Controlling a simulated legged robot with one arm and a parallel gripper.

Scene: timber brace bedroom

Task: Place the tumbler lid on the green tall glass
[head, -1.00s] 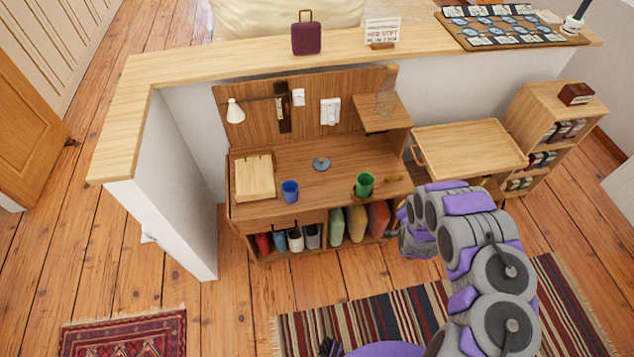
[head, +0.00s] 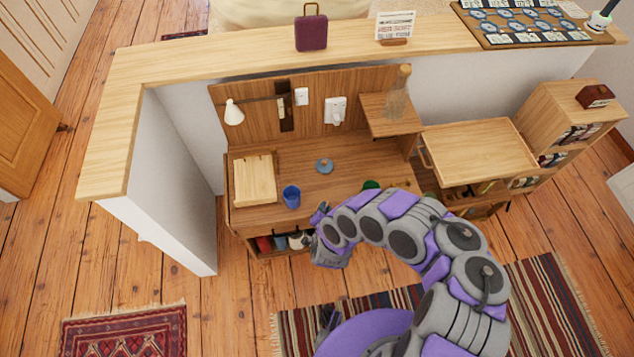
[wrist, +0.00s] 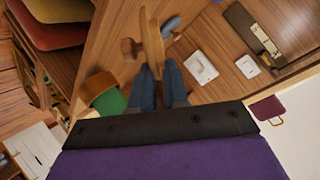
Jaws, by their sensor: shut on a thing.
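In the wrist view my gripper (wrist: 158,88) is shut on a wooden piece (wrist: 151,38), a thin disc seen nearly edge-on with a knob, apparently the tumbler lid. In the head view my gripper (head: 328,252) hangs before the desk's front; its fingertips and the held piece cannot be made out. The green tall glass (head: 371,184) stands on the desk, mostly hidden behind my arm. In the wrist view the green glass (wrist: 107,98) is left of the fingers, apart from the held piece.
A blue cup (head: 292,196), a blue-grey disc with a knob (head: 325,166) and a wooden box (head: 254,182) stand on the desk (head: 300,172). The desk's middle has free room.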

